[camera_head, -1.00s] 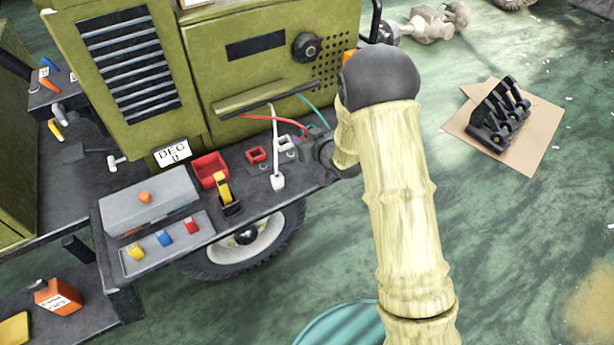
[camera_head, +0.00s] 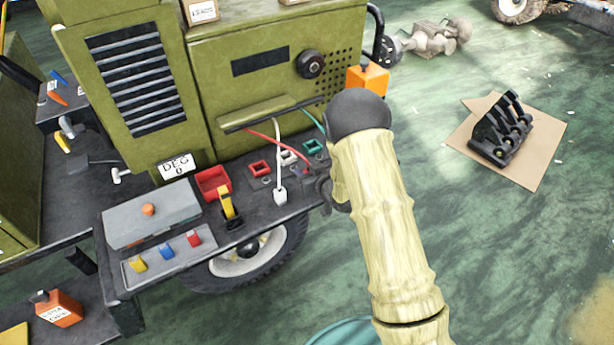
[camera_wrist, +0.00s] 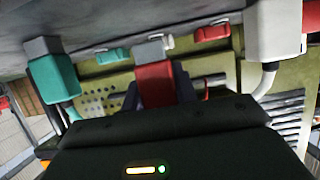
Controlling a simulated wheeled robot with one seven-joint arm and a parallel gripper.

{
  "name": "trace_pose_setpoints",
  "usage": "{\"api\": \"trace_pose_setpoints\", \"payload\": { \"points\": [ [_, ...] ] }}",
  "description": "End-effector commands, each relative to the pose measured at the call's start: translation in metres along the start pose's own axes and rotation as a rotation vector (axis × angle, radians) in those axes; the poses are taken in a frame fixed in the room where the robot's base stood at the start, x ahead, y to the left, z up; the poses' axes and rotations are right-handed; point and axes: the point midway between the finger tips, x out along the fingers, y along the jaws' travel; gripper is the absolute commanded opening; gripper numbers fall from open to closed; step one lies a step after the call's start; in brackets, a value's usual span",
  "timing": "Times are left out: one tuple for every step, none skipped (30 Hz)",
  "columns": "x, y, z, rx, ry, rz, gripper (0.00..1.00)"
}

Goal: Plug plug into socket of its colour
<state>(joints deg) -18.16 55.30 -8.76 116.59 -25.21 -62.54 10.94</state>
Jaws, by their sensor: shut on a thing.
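My gripper (camera_wrist: 158,92) is shut on the red plug (camera_wrist: 154,82), whose grey end points away from the palm. In the head view my gripper (camera_head: 323,188) is partly hidden by my arm, at the bench's right end. The red socket (camera_head: 259,168), white socket (camera_head: 287,157) and green socket (camera_head: 313,147) stand in a row left of and behind it. In the wrist view the red socket (camera_wrist: 212,32) is right of the held plug, apart from it. The white plug (camera_head: 280,196) stands on the bench. The teal plug (camera_wrist: 54,78) shows left in the wrist view.
Red, white and teal cables run from the green cabinet (camera_head: 225,95). The white cable (camera_head: 279,150) crosses in front of the sockets. A red bin (camera_head: 212,183), a yellow-handled tool (camera_head: 227,203) and a grey tray (camera_head: 170,252) occupy the bench further left.

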Motion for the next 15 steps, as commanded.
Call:
{"api": "trace_pose_setpoints", "payload": {
  "points": [
    [0.003,-0.001,0.008,0.000,-0.004,-0.001,0.06],
    [0.004,0.000,0.011,0.000,-0.002,-0.001,0.06],
    [0.006,0.001,0.016,0.001,-0.003,0.001,0.06],
    [0.007,0.002,0.019,0.001,-0.002,0.002,0.06],
    [0.008,0.002,0.021,0.001,-0.001,0.003,0.06],
    [0.009,0.003,0.023,0.001,0.000,0.004,0.06],
    [0.009,0.003,0.024,0.001,0.001,0.004,0.06],
    [0.009,0.003,0.024,0.001,0.001,0.004,0.06],
    [0.009,0.003,0.024,0.001,0.002,0.005,0.06],
    [0.009,0.003,0.024,0.001,0.002,0.005,0.06],
    [0.009,0.003,0.024,0.001,0.002,0.005,0.06],
    [0.009,0.003,0.024,0.002,0.001,0.005,0.06],
    [0.009,0.003,0.024,0.002,0.001,0.005,0.06],
    [0.009,0.003,0.024,0.002,0.001,0.005,0.06],
    [0.009,0.003,0.025,0.002,0.001,0.005,0.06]
  ]
}}
